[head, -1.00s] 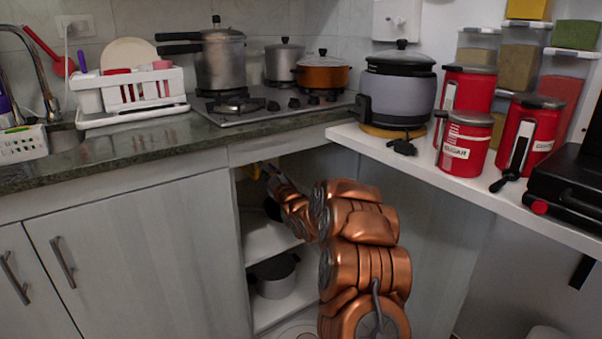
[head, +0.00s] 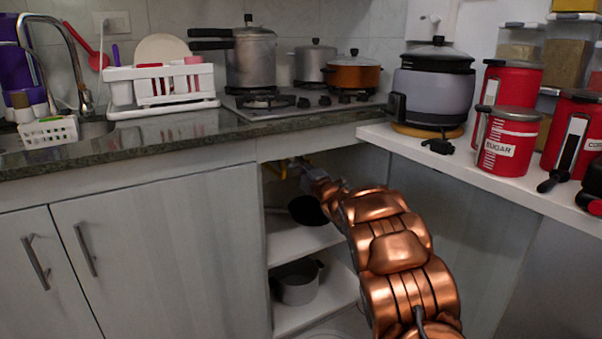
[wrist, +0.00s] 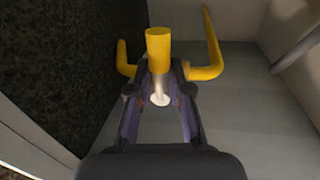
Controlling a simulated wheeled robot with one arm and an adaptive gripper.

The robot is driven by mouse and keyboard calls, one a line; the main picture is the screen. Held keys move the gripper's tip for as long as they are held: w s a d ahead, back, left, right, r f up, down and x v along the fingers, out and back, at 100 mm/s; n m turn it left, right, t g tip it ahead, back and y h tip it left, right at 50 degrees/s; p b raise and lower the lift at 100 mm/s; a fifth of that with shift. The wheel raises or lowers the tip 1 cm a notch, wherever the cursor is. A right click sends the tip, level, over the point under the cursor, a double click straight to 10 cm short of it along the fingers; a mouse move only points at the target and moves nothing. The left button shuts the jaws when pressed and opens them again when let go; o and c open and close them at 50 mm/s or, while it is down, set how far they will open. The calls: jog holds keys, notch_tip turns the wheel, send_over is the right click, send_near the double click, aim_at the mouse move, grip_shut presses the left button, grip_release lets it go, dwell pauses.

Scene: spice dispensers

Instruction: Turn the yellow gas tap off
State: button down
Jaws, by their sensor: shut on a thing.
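The yellow gas tap (wrist: 159,47) is in the wrist view, a short yellow piece standing between my fingertips with a pale metal part below it. Yellow pipe (wrist: 205,72) runs out on both sides of it and rises at the right. My gripper (wrist: 158,72) is closed on the tap, one finger on each side. In the head view the yellow pipe (head: 274,170) shows under the counter at the top of the open cabinet, with my gripper (head: 297,165) small beside it. The tap's handle angle cannot be told there.
The open cabinet has shelves with a dark pan (head: 308,210) and a grey pot (head: 297,283) below my arm. The counter edge (head: 200,149) lies just above. A white side shelf (head: 465,182) with red canisters (head: 508,142) stands to the right of my arm.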

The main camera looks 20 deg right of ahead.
jog(key=shift+a+n, duration=0.1)
jog(key=shift+n, duration=0.5)
jog(key=shift+r, duration=0.15)
jog(key=c, duration=1.1)
grip_release()
jog(key=shift+v, duration=6)
jog(key=shift+w, duration=0.1)
